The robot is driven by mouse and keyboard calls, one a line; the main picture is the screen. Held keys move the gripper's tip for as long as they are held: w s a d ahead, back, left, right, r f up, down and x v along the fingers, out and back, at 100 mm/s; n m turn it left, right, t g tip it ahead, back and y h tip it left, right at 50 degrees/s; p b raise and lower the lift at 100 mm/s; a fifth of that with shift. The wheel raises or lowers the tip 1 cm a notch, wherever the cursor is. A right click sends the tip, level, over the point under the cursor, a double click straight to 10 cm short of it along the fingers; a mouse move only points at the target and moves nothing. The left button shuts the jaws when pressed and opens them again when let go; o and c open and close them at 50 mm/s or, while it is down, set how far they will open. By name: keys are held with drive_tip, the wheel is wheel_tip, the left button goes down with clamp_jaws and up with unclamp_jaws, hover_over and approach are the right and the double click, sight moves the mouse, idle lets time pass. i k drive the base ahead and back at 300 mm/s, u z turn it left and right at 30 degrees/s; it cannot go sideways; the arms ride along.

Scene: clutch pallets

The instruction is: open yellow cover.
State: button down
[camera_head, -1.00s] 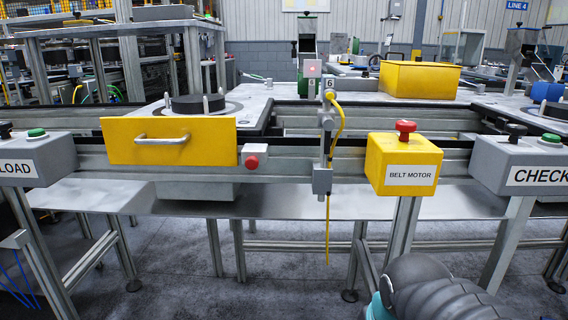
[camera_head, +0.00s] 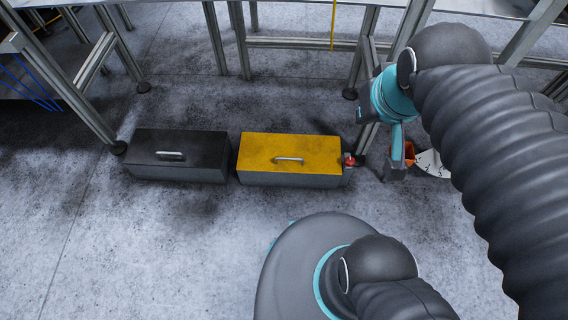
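The yellow cover (camera_head: 310,147) is a flat yellow lid with a silver handle (camera_head: 289,159) on top. It lies level and closed on a low grey box on the floor, in the middle of the view. A small red knob (camera_head: 349,160) is at the box's right end. My arm comes in from the right and bends down over the floor to the right of the box. My gripper (camera_head: 396,165) seems to be at its small dark end, apart from the handle; its fingers cannot be made out.
A black-lidded box (camera_head: 181,142) with a handle stands just left of the yellow one. Metal table legs (camera_head: 216,38) rise behind the boxes. The floor (camera_head: 150,240) in front is clear.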

sight(312, 154)
drive_tip(key=u, duration=1.8)
drive_tip(key=k, duration=1.25)
drive_tip(key=z, duration=1.85)
